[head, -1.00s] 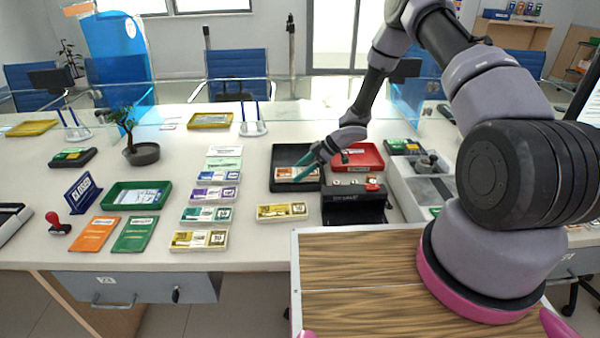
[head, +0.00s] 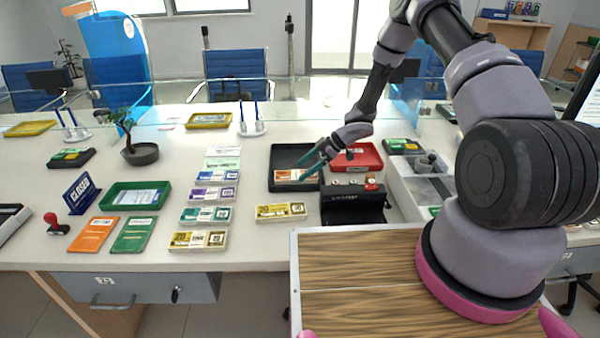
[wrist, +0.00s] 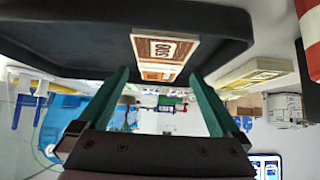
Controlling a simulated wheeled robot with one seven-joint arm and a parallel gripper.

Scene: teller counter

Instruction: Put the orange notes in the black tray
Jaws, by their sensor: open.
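My gripper (head: 308,174) is over the right side of the tray, just above the notes. In the wrist view my gripper (wrist: 156,78) shows two green fingers spread apart with nothing between them.
The red tray (head: 369,158) is close on the right and a black box (head: 350,205) stands in front of it. Yellow notes (head: 281,211) lie in front of the black tray. Several note bundles, including purple notes (head: 208,193), line up at the left.

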